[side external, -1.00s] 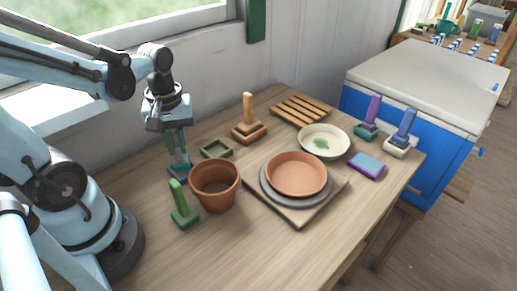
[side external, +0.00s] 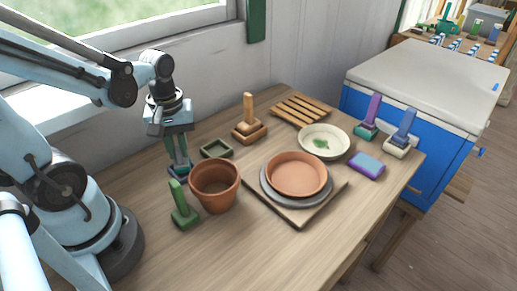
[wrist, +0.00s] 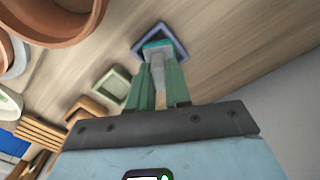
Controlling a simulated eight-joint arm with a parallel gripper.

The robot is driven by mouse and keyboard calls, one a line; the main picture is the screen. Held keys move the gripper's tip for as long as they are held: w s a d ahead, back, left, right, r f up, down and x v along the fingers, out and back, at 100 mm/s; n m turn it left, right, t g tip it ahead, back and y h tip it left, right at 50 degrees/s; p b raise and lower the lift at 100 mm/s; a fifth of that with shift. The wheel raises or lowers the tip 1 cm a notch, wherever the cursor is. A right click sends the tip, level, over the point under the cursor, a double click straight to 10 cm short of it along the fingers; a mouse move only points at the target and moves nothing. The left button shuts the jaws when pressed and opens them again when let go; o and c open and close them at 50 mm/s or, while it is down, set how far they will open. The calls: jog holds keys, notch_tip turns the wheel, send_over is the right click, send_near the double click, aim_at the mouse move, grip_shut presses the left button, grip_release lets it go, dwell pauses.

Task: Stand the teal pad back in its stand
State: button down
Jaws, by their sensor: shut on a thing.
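My gripper (side external: 178,150) is shut on the grey handle (wrist: 158,72) of the teal pad (wrist: 157,44). The pad points down, with the handle upright between my green fingers. A square slate-blue stand (wrist: 176,45) on the table lies around the pad in the wrist view. In the side view the stand (side external: 181,173) is right under my fingers, behind the terracotta pot. The pad appears within the stand's rim, but I cannot tell whether it touches the bottom. My fingers hide part of the handle.
A terracotta pot (side external: 215,186) and a green handled block (side external: 184,212) stand close in front. An empty dark green stand (side external: 216,149) is to the right, with a wooden handled block (side external: 249,122) beyond. A stacked saucer (side external: 297,172) sits farther right.

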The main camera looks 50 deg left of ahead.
jog(key=shift+r, duration=1.9)
jog(key=w+d+r+m, duration=0.6)
jog(key=w+r+m, duration=0.2)
jog(key=w+m, duration=0.25)
jog(key=s+d+n, duration=0.3)
jog(key=s+d, duration=0.2)
jog(key=s, duration=0.8)
send_over(178, 148)
notch_tip(178, 148, down, 7)
jog(key=shift+r, duration=0.15)
jog(key=shift+f, duration=2)
jog(key=shift+f, duration=0.25)
jog(key=shift+f, duration=0.35)
